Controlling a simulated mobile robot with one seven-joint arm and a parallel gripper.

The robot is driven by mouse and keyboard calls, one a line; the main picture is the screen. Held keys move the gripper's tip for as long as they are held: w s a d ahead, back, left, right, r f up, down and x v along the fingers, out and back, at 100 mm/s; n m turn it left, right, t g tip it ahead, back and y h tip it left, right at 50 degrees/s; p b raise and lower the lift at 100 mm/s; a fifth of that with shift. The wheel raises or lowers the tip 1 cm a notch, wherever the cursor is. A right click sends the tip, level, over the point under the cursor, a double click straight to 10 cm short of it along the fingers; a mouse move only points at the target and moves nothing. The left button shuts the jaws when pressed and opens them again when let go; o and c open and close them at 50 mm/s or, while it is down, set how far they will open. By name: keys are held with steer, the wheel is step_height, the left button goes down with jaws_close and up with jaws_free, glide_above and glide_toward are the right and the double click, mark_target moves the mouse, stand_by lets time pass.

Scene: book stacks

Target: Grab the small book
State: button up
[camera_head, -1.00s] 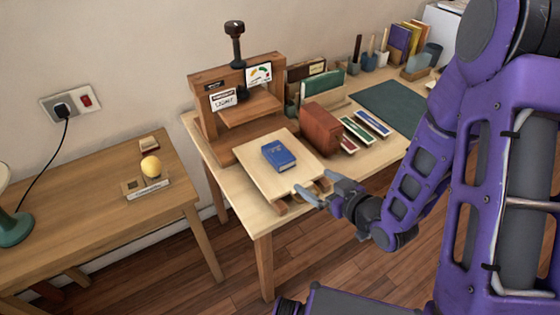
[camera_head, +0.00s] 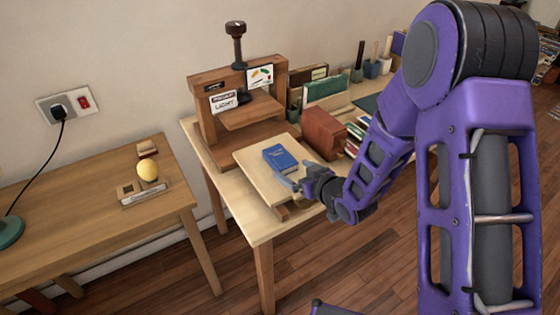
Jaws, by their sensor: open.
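The small blue book (camera_head: 279,158) lies flat on a pale wooden board (camera_head: 260,178) at the front of the workbench. My gripper (camera_head: 293,179) reaches in from the right and is open. Its fingers are at the near right side of the book, very close to it. I cannot tell whether they touch the book. The gripper covers part of the board's right side.
A wooden press (camera_head: 238,108) stands just behind the board. A brown box-like block (camera_head: 323,132) stands right of the board. A side table (camera_head: 95,201) at left holds a yellow ball (camera_head: 148,171). Several books and tool cups stand farther back.

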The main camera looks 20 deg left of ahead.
mark_target(290, 167)
steer(key=x, duration=0.4)
steer(key=shift+w+a+f, duration=0.1)
steer(key=shift+w+f, duration=0.1)
steer(key=shift+w, duration=0.15)
steer(key=shift+c, duration=0.2)
steer(key=shift+r, duration=0.1)
steer(key=c, duration=1.3)
